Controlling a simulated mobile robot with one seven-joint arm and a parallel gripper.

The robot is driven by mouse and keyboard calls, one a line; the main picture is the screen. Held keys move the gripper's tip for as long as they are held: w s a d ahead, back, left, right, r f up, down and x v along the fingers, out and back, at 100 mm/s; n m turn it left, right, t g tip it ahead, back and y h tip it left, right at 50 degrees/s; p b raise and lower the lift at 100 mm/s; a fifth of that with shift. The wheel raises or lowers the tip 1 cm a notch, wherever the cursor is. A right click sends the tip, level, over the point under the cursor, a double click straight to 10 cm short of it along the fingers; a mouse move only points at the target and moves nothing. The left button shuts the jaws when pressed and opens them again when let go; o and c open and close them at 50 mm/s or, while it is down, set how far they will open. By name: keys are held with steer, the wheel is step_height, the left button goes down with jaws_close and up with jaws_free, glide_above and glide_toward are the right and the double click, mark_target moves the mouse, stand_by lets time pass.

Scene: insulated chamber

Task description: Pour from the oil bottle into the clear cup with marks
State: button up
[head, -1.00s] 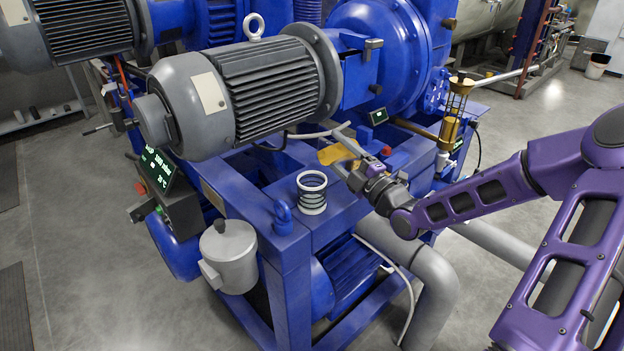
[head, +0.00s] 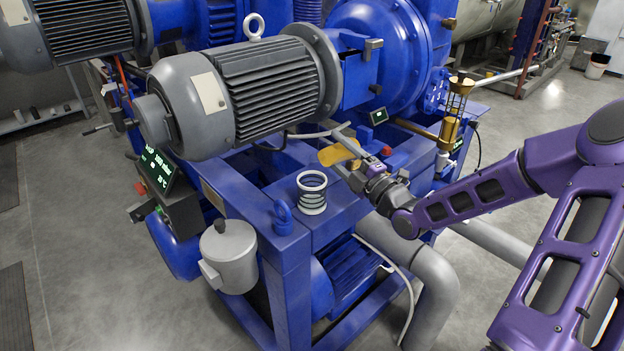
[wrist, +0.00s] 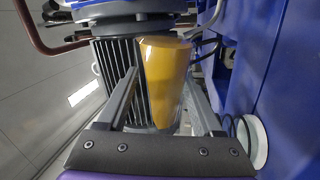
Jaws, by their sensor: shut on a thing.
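The yellow oil bottle (head: 335,155) is held between the fingers of my gripper (head: 348,150), above the blue machine frame. It looks tilted well over in the head view, and my gripper covers part of it. In the wrist view the yellow bottle (wrist: 165,75) sits between the two fingers (wrist: 160,95). The clear cup with marks (head: 312,192) stands upright on the blue frame, left of and below my gripper in the head view. White and dark rings run around it. I see no stream of oil.
A large grey motor (head: 245,95) stands close to the left of my gripper. A grey lidded pot (head: 230,257) hangs at the frame's front. A brass funnel fitting (head: 452,115) is at the right. A pale round rim (wrist: 252,142) shows at the wrist view's right.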

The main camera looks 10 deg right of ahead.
steer(key=shift+r+n, duration=0.6)
steer(key=shift+n, duration=0.4)
stand_by(2.2)
steer(key=shift+n, duration=0.4)
stand_by(1.4)
